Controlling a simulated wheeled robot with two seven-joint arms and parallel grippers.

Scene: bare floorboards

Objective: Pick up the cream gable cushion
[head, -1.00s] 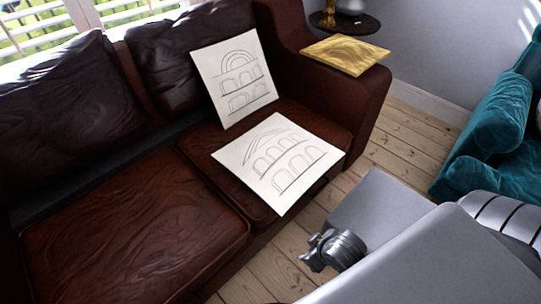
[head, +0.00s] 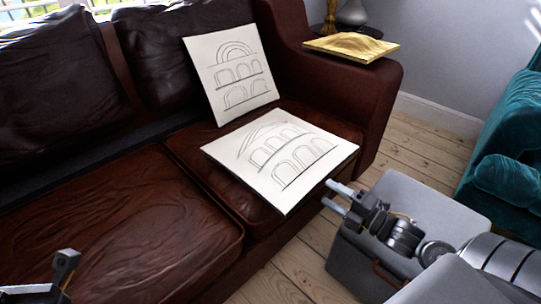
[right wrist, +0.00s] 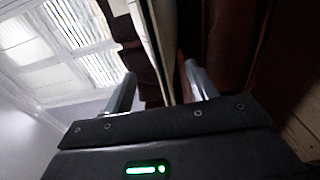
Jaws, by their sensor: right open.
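The cream gable cushion (head: 280,155), with a line drawing of arches under a sloping roof, lies flat on the right seat of the brown sofa. Its near right edge juts over the seat front. My right gripper (head: 331,194) is open and empty beside that edge, fingers pointing at it. In the right wrist view, the cushion (right wrist: 157,45) shows as a thin edge-on band ahead, roughly between the two open fingers (right wrist: 160,88). I cannot tell whether they touch it. My left gripper (head: 64,268) shows partly at the bottom left, away from the cushion; its opening is unclear.
A second cream cushion (head: 231,75) with a rounded arch leans on the sofa back, just behind. A gold cushion (head: 352,46) lies on the sofa arm (head: 335,85). A teal chair (head: 510,150) stands at the right. The left seat (head: 130,225) is clear.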

